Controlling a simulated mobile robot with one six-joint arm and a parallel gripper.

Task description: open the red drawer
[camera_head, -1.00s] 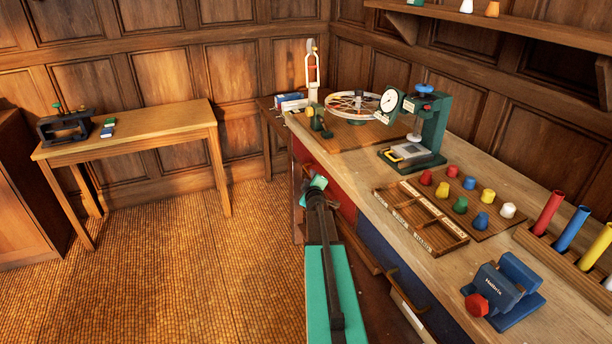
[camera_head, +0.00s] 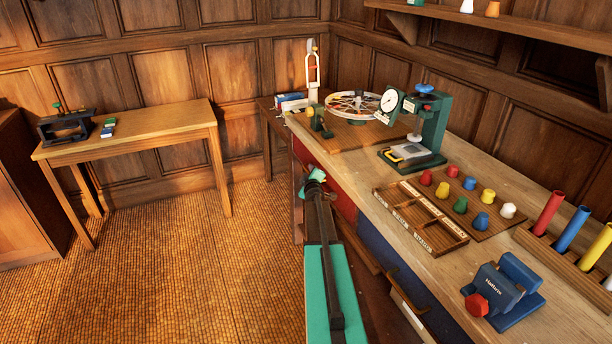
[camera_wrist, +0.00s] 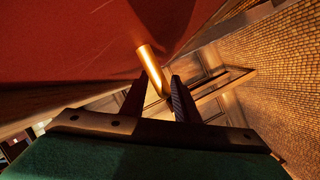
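The red drawer (camera_head: 341,203) is in the side of the long workbench, partly hidden behind my arm in the head view. Its front looks about flush with the bench side. In the wrist view the red front (camera_wrist: 80,40) fills the upper left, and a brass handle (camera_wrist: 151,65) sticks out from it. My gripper (camera_wrist: 158,88) is open, its two dark fingers apart on either side of the handle's lower end. I cannot tell whether either finger touches it. In the head view my gripper (camera_head: 313,180) is small and beside the drawer front.
A blue drawer (camera_head: 385,262) lies nearer along the same bench side, with its own handle (camera_head: 408,292). The benchtop (camera_head: 355,172) holds a gauge stand (camera_head: 425,130), a wooden tray (camera_head: 420,218) and a blue vise (camera_head: 503,290). The floor (camera_head: 200,280) to the left is clear.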

